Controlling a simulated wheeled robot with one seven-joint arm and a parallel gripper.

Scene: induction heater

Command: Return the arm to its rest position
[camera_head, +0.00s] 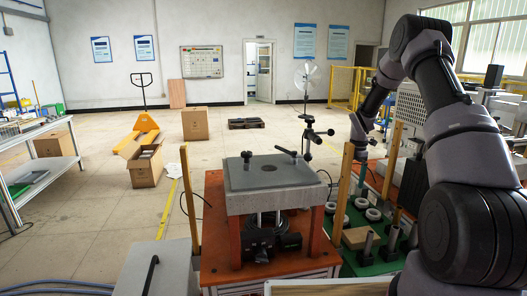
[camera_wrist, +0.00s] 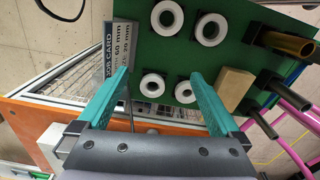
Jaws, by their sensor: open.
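My gripper (camera_wrist: 162,98) is open and empty in the wrist view, its two teal fingers spread apart above the green board (camera_wrist: 220,58). In the head view my arm reaches from the right side and bends down over the green board (camera_head: 352,240); the gripper's fingers there are small and partly hidden by a wooden post. The induction heater (camera_head: 270,172) stands in the middle of the head view, a grey plate on an orange base, to the left of my gripper. No object shows between the fingers.
The board carries several white rings (camera_wrist: 167,18), a wooden block (camera_wrist: 235,88) and dark cylinders (camera_wrist: 262,123). A job card (camera_wrist: 118,50) lies beside it. Upright wooden posts (camera_head: 342,190) stand close to my arm. Open floor (camera_head: 90,225) lies to the left.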

